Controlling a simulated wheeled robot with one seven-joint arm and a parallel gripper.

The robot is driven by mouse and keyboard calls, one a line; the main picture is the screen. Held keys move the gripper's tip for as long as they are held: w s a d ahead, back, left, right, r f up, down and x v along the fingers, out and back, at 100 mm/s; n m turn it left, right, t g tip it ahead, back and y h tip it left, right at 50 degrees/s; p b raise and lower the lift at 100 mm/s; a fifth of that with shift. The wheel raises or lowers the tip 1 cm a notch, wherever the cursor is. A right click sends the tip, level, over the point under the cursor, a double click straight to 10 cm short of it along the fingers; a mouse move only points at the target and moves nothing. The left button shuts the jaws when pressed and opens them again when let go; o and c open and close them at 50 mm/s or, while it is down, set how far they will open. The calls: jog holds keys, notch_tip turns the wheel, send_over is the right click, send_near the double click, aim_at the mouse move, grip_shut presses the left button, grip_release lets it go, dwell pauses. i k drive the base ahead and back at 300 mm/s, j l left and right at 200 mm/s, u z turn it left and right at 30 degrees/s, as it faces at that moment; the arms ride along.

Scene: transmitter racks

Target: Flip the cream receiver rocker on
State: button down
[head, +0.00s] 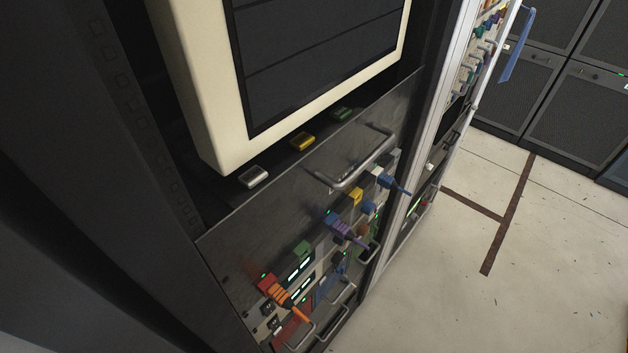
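A large cream-framed unit (205,110) with a dark slatted front fills the upper middle of the head view. Below it, on a dark ledge, sit three small rocker-like pieces in a row. They are a whitish one (254,177) at the left, a yellow one (302,141) in the middle and a green one (343,113) at the right. I cannot tell which of them is the cream receiver rocker, or which way any is tipped. My gripper is not in view.
A grey panel with a metal handle (355,165) lies below the ledge. Under it, plugs stick out, including an orange one (288,298) and a purple one (345,232). Another rack (480,65) stands to the right. Pale floor (430,280) at the lower right is open.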

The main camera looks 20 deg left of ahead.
aim_at(273, 324)
jog(key=k+j+u, duration=0.1)
jog(key=k+u, duration=0.2)
jog(key=k, duration=0.35)
jog(key=u, duration=4.1)
jog(key=k+l+u, duration=0.65)
jog(key=k+u, duration=0.3)
jog(key=k+l, duration=0.1)
jog(key=k, duration=0.8)
jog(key=k+l, duration=0.15)
jog(key=k, duration=0.8)
jog(key=k+z, duration=0.15)
jog(key=k, duration=0.45)
jog(key=k+z, duration=0.15)
jog(key=k, duration=0.5)
jog(key=k+l+z, duration=0.15)
jog(key=k, duration=0.45)
jog(key=k+z, duration=0.15)
jog(key=z, duration=0.2)
jog(key=k+z, duration=0.15)
jog(key=z, duration=0.2)
jog(key=k+l+z, duration=0.1)
jog(key=z, duration=0.25)
